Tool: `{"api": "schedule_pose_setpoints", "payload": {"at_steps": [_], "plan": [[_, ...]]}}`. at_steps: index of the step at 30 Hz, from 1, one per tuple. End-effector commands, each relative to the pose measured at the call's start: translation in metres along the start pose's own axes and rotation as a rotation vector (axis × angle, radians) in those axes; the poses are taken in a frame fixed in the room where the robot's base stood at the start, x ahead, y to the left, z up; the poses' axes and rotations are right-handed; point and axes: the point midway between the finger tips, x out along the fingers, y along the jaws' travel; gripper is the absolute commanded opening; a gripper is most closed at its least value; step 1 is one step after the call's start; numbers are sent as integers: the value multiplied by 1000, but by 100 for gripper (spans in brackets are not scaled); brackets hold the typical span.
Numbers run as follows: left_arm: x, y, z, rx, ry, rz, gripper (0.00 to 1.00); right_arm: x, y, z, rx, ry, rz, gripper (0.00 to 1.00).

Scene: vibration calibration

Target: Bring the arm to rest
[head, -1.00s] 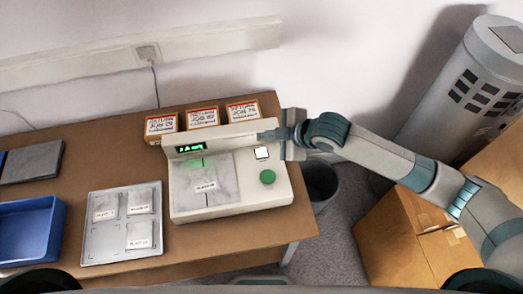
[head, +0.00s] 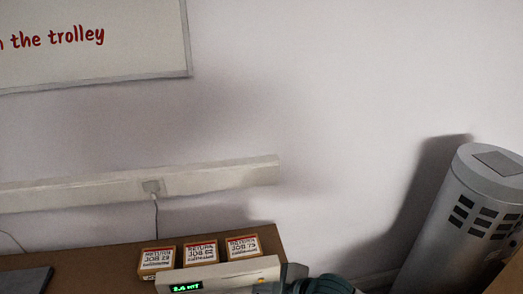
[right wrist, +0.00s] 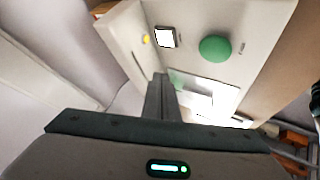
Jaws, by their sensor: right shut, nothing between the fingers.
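My right arm reaches the cream calibration unit from the right. In the head view only the top of the unit (head: 232,274) shows at the bottom edge, with a lit green display (head: 187,287). My right gripper (head: 263,288) is partly in frame there, cut off by the bottom edge. In the right wrist view its fingers (right wrist: 161,92) are together and empty, over the unit's face. That view shows the unit's green round button (right wrist: 215,49), a white square button (right wrist: 165,37) and a small yellow light (right wrist: 146,39). My left gripper is not in view.
Three labelled return boxes (head: 200,251) stand behind the unit on the brown table (head: 93,258). A grey cylinder (head: 470,215) stands at right. A whiteboard (head: 80,60) hangs at upper left.

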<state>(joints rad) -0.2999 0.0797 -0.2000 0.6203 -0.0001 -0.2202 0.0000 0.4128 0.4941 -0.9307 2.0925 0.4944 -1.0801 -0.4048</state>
Motion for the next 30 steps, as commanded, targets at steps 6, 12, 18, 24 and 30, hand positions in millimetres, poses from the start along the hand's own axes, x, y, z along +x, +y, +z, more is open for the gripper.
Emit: {"api": "schedule_pose_setpoints", "payload": {"at_steps": [6, 12, 18, 24, 30], "plan": [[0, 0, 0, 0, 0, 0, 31, -11, -28, 7, 183, -20, 24, 0], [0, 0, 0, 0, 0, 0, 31, -26, -50, 28, 364, -71, 57, 0], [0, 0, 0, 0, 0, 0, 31, -47, -76, 59, 556, -148, 94, 0], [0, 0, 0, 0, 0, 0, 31, -75, -110, 100, 755, -257, 137, 0], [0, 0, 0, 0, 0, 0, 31, -111, -150, 144, 947, -390, 184, 0]]}}
